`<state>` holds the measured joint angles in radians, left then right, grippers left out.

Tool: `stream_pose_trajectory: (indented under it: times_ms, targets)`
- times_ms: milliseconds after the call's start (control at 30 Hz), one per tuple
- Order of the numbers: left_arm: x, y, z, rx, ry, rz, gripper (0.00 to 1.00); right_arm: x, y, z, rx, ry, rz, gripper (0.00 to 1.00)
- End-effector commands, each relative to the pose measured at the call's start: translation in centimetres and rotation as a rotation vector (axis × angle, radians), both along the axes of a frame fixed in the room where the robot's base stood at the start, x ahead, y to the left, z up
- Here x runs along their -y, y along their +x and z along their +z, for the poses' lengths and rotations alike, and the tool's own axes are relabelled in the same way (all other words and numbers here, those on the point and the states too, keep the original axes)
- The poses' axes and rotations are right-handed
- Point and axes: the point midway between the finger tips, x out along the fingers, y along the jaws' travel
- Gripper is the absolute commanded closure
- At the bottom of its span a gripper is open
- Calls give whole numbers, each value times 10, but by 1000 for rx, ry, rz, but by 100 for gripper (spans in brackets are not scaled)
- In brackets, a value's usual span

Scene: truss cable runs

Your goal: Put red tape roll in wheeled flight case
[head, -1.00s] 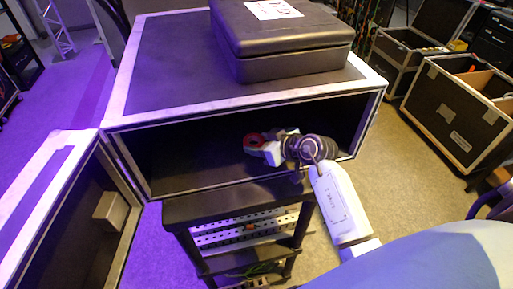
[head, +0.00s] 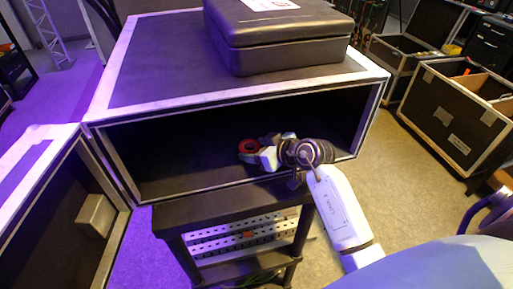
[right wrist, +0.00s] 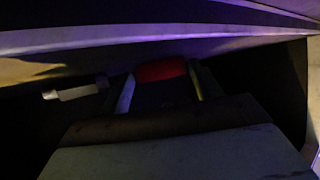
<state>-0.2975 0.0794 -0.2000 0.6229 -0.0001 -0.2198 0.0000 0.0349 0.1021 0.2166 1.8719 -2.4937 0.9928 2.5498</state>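The red tape roll (head: 249,146) is inside the large dark case (head: 240,98), which has pale edges and an open front. My right gripper (head: 261,152) reaches into that opening from the right and has the roll at its fingertips. In the right wrist view the red roll (right wrist: 160,70) fills the gap between the two fingers, so the gripper looks shut on it. I cannot tell whether the roll touches the case floor. An open black flight case (head: 458,115) stands at the right; no wheels show on it. My left gripper is not in view.
A dark closed box (head: 280,45) sits on the large case. Its open door (head: 70,215) fills the lower left. Another open case (head: 412,48) is at the back right. Carpet (head: 395,170) is clear between cases.

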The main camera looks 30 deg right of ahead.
Motion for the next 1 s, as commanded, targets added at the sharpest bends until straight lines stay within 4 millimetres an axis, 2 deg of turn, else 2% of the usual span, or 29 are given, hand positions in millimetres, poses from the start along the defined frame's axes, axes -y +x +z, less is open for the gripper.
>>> stream_pose_trajectory:
  times_ms: [267, 367, 800, 1000]
  targets:
    - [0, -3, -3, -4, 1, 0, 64, 0, 0, 4, 3, -3, 1, 36]
    - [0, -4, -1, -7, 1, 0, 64, 4, -11, 9, -1, 0, 0, 36]
    - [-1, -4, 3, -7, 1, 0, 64, 29, -84, 52, 0, -1, 0, 36]
    - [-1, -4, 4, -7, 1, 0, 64, 34, -98, 60, 0, -1, 0, 36]
